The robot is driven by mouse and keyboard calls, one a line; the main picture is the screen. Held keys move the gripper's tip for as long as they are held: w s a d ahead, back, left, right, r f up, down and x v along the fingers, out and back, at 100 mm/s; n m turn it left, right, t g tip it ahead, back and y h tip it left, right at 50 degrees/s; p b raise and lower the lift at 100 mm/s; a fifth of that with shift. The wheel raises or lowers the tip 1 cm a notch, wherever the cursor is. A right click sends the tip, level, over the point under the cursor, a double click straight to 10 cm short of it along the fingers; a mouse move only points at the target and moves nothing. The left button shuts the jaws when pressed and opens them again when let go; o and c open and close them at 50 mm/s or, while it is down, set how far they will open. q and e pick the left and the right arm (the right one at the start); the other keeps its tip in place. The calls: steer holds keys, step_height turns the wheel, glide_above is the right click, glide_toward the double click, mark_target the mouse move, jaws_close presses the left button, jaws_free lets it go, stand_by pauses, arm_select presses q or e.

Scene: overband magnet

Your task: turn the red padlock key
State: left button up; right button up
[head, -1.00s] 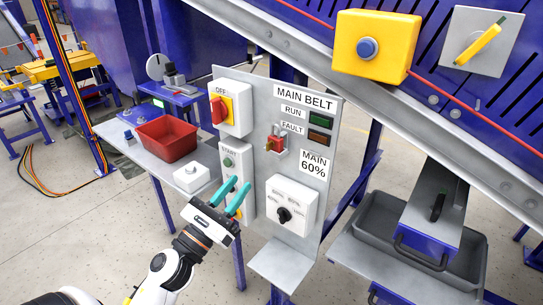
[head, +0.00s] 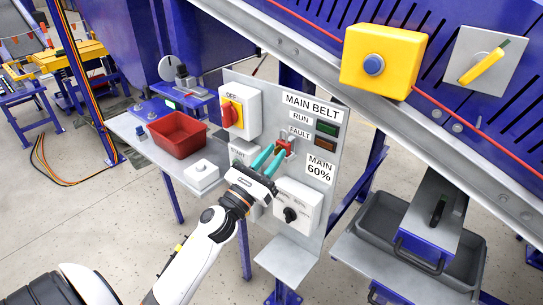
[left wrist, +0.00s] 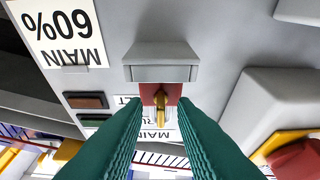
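The red padlock (head: 287,144) hangs at a grey hasp on the main belt panel (head: 333,180), partly hidden behind my left fingers in the head view. In the left wrist view the red padlock (left wrist: 148,92) sits below a grey hood-like bracket (left wrist: 161,62), with a brass key (left wrist: 161,112) sticking out of it. My left gripper (head: 271,153) is at the padlock, its teal fingers apart. In the left wrist view the left gripper (left wrist: 161,104) has one finger on each side of the key, with a gap showing on both sides. My right gripper is not in view.
A red-and-yellow OFF switch (head: 230,113) is left of the padlock, and a black-knob selector box (head: 305,206) is below it. A red bin (head: 178,136) and a white button box (head: 201,174) stand on the left table. The conveyor frame (head: 420,120) slants above right.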

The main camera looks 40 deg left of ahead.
arm_select(q)
jaws_close()
steer(key=shift+n+y, duration=0.4)
steer(key=shift+n, duration=0.1)
steer(key=n+y, duration=0.2)
steer(key=n, duration=0.2)
steer(key=shift+d+r+p, duration=0.1)
steer(key=shift+p, duration=0.3)
steer(key=n+y+p, duration=0.1)
steer(key=n, duration=0.3)
steer(key=shift+r+g+y, duration=0.1)
steer(key=shift+g+y, duration=0.3)
steer(key=n+g+y+p, duration=0.1)
steer(key=n+p, duration=0.1)
steer(key=n, duration=0.1)
steer(key=n+y+p, duration=0.1)
steer(key=n+p, duration=0.1)
steer(key=n, duration=0.1)
steer(key=shift+d+r+n+g, duration=0.2)
steer(key=shift+n+g, duration=0.1)
steer(key=shift+g, duration=0.1)
steer(key=shift+f+n+g+y+p, duration=0.1)
steer(key=shift+n+g+y+p, duration=0.45)
steer(key=shift+n+p, duration=0.7)
steer(key=shift+f+n, duration=0.1)
steer(key=shift+n, duration=0.15)
